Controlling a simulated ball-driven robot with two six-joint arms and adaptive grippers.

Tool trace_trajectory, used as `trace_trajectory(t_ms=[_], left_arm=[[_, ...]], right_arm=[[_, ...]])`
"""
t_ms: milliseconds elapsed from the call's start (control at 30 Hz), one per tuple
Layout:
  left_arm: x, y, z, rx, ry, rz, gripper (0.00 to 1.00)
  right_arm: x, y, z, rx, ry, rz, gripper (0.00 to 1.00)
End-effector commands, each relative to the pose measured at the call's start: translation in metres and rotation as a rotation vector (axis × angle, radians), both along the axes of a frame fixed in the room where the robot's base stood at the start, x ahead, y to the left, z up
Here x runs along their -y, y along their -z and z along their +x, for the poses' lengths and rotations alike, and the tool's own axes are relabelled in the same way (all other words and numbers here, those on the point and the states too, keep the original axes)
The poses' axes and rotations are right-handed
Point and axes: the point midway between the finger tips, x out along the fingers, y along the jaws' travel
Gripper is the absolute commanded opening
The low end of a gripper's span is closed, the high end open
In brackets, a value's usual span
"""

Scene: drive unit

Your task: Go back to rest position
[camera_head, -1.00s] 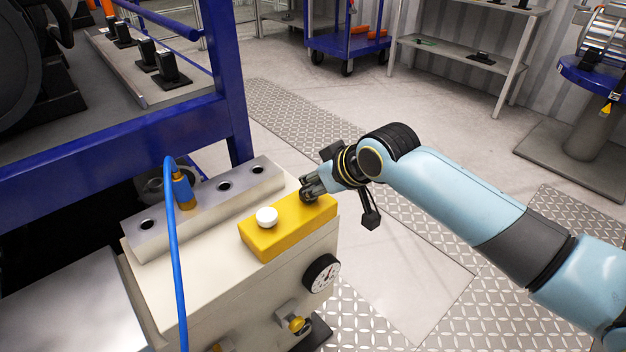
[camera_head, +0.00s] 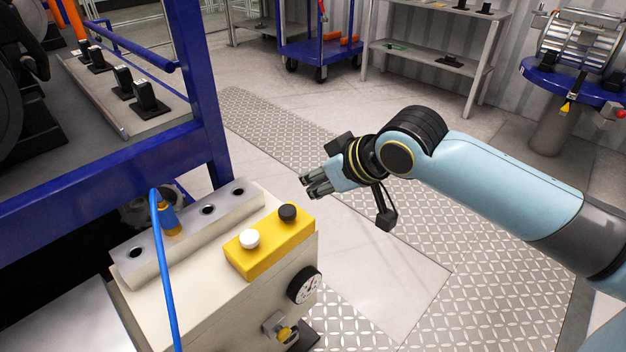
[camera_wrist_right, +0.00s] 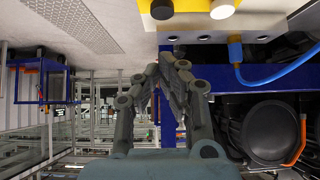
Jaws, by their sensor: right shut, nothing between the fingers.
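My right gripper (camera_head: 312,184) is shut and empty in the head view. It hangs in the air a little above and to the right of the yellow button box (camera_head: 262,252), apart from it. The box carries a white button (camera_head: 249,239) and a black button (camera_head: 287,212), both uncovered. In the right wrist view my right gripper (camera_wrist_right: 172,62) has its fingertips together. The black button (camera_wrist_right: 162,9) and the white button (camera_wrist_right: 222,10) show at the top edge there. My left gripper is not in view.
The cream drive unit (camera_head: 215,300) holds a gauge (camera_head: 305,285) and a blue hose (camera_head: 163,270). A blue frame (camera_head: 205,100) stands at left. Behind are a blue cart (camera_head: 320,50) and a shelf (camera_head: 430,55). The floor right of the unit is open.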

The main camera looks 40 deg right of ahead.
Motion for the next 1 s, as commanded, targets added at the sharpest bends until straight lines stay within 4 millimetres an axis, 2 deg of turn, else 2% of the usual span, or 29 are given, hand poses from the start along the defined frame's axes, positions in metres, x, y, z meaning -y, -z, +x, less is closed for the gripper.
trace_trajectory(t_ms=[367, 467, 567, 667, 700, 767, 800, 867, 900, 967, 1000], left_arm=[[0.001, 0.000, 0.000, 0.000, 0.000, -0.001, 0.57], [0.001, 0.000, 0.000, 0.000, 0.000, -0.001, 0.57], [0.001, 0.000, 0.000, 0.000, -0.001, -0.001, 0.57], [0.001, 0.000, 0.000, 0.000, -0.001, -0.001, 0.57], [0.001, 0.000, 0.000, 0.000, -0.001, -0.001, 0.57], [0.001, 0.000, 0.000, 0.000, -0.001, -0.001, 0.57], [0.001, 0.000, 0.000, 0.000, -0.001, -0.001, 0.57], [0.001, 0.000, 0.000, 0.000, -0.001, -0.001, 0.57], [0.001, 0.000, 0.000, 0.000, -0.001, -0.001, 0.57], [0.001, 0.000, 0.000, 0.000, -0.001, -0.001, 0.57], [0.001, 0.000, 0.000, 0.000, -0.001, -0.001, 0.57]], right_arm=[[-0.001, 0.000, 0.000, 0.000, 0.000, 0.003, 0.00], [-0.004, 0.016, -0.005, -0.030, 0.019, 0.024, 0.00], [0.002, 0.063, -0.021, -0.116, 0.062, 0.035, 0.00], [0.012, 0.133, -0.051, -0.227, 0.118, 0.034, 0.00], [0.015, 0.163, -0.067, -0.273, 0.138, 0.032, 0.00], [0.018, 0.205, -0.095, -0.339, 0.162, 0.023, 0.00], [0.018, 0.232, -0.116, -0.382, 0.173, 0.016, 0.00], [0.017, 0.269, -0.150, -0.445, 0.185, 0.005, 0.00], [0.016, 0.292, -0.175, -0.486, 0.188, -0.005, 0.00], [0.012, 0.323, -0.215, -0.546, 0.189, -0.018, 0.00], [0.008, 0.341, -0.242, -0.582, 0.186, -0.026, 0.00]])
